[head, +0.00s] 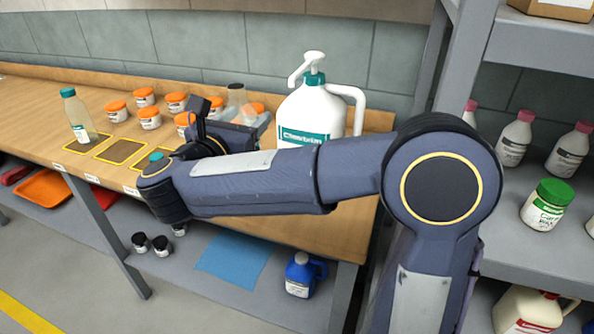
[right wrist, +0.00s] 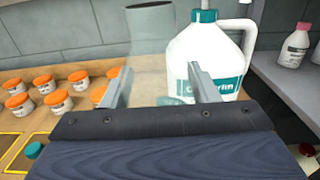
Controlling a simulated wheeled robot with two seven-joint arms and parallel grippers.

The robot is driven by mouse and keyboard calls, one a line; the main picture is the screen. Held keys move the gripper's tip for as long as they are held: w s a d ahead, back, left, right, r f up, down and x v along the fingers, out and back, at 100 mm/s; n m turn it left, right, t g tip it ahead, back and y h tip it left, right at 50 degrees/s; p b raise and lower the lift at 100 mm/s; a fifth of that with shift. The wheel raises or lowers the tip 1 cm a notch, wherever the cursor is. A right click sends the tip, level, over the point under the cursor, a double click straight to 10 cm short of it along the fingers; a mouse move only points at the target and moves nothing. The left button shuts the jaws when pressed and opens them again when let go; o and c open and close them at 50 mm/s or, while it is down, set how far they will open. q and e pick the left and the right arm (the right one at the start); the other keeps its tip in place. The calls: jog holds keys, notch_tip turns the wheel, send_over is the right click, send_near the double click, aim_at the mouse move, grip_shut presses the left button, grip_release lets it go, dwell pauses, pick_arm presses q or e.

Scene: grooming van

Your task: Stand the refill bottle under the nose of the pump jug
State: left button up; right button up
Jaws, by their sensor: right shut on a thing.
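The white pump jug (head: 308,112) with a teal label stands at the right end of the bench. Its nose (head: 294,77) points left. It also shows in the right wrist view (right wrist: 213,55). My right gripper (head: 236,122) is shut on a clear bottle (head: 237,96), which I take as the refill bottle. In the right wrist view the clear bottle (right wrist: 150,45) rises between the fingers, left of the jug. In the head view its top is left of the nose, not beneath it. My forearm hides its lower part, so I cannot tell if it touches the bench. My left gripper is out of view.
Several orange-lidded jars (head: 149,118) stand left of the gripper. A teal-capped bottle (head: 78,118) stands farther left by yellow-edged squares (head: 119,151). Another teal cap (head: 156,156) shows beside my wrist. Grey shelving (head: 520,190) with bottles bounds the right.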

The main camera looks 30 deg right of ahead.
jog(key=s+d+f, duration=0.1)
jog(key=d+f, duration=0.1)
jog(key=s+d+f, duration=0.1)
jog(key=d+f, duration=0.1)
jog(key=d, duration=0.1)
jog(key=s+d+f, duration=0.1)
jog(key=d+f, duration=0.2)
jog(key=shift+f, duration=0.1)
jog(key=shift+s+d+f, duration=0.1)
jog(key=shift+d+f, duration=0.1)
jog(key=shift+f, duration=0.75)
jog(key=shift+s+d+f, duration=0.1)
jog(key=shift+d+f, duration=0.05)
jog(key=shift+f, duration=0.8)
jog(key=shift+w+f+b, duration=0.1)
jog(key=shift+f+b, duration=0.1)
jog(key=shift+b, duration=0.3)
jog(key=o, duration=1)
jog(key=shift+r, duration=0.1)
jog(key=shift+o, duration=0.2)
